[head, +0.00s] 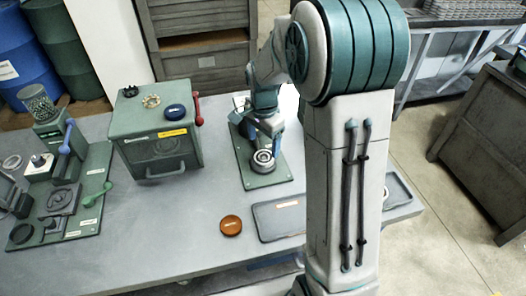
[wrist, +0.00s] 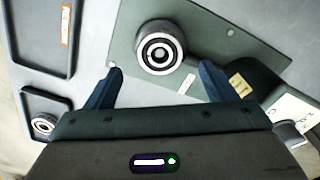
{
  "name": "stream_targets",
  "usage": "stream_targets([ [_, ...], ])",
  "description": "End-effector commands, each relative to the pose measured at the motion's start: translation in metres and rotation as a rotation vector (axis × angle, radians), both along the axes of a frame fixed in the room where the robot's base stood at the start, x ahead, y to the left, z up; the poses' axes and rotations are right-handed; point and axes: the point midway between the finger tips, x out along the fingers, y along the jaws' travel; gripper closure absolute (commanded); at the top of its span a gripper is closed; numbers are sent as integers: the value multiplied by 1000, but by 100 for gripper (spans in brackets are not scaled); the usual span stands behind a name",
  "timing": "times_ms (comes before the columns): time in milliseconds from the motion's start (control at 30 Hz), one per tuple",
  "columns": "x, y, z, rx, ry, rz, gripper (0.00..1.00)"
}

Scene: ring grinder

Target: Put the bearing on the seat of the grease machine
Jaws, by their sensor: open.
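The grease machine's green base plate (head: 247,181) lies on the table, and it also shows in the wrist view (wrist: 225,45). A round metallic part with concentric rings (head: 263,161) stands on that plate, and it shows in the wrist view (wrist: 160,47). It looks like a bearing on the seat, but I cannot clearly separate the two. My gripper (wrist: 158,85) is open and empty, its fingers apart with the ringed part just beyond the tips. In the head view my gripper (head: 268,128) is just behind and above that part. Another metallic ring (wrist: 43,123) lies in a small dark tray.
A dark flat tray (head: 275,222) lies in front of the plate, with an orange-brown disc (head: 231,225) left of it. A green box (head: 155,130) with a red lever stands left. A green fixture (head: 65,195) with levers is at far left. The front left table is clear.

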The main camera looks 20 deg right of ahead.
Motion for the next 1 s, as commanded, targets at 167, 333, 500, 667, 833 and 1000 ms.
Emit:
stream_targets([
  [167, 0, 0, 38, 0, -4, 1, 22],
  [333, 0, 0, 59, 0, -1, 1, 22],
  [500, -9, 0, 72, -2, -12, 40, 22],
  [667, -46, 0, 91, -9, -62, 219, 22],
  [833, -102, 1, 106, -36, -128, 494, 22],
  [1000, -157, 1, 108, -78, -188, 764, 22],
])
